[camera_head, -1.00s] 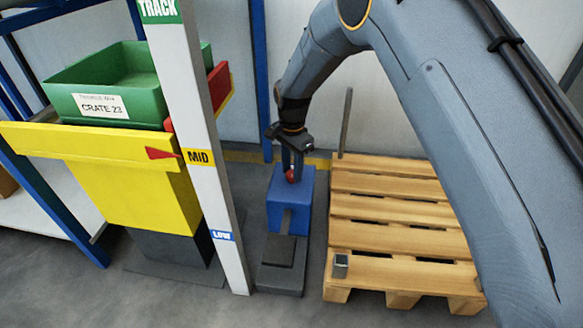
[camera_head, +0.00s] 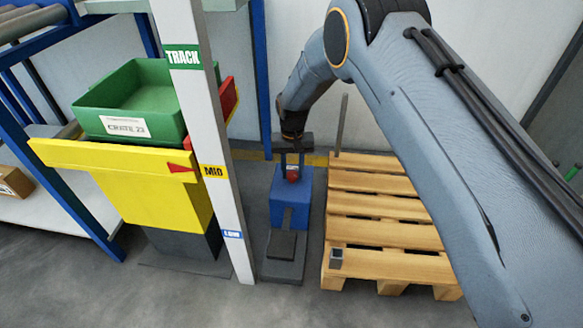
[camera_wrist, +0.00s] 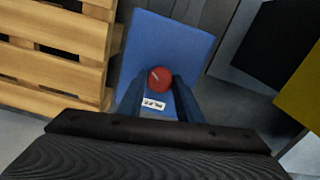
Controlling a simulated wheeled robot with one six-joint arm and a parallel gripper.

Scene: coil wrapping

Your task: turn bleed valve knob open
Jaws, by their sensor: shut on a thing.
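The bleed valve knob (camera_wrist: 159,78) is a small red round knob with a light mark, on the top of a blue box (camera_wrist: 190,40). In the head view the knob (camera_head: 292,174) shows between the fingers and the blue box (camera_head: 290,203) stands on a dark base. My gripper (camera_head: 292,172) points down over the box and is shut on the knob. In the wrist view its two fingers (camera_wrist: 157,90) lie on either side of the knob. A small white label (camera_wrist: 154,103) with unreadable text lies beside the knob.
A wooden pallet (camera_head: 375,207) stands close on the right, with a small grey block (camera_head: 337,259) on its near corner. On the left are a white post marked TRACK, MID and LOW (camera_head: 205,130), a yellow lift platform (camera_head: 110,158) and a green crate (camera_head: 135,95). A dark pedal (camera_head: 283,244) is in front.

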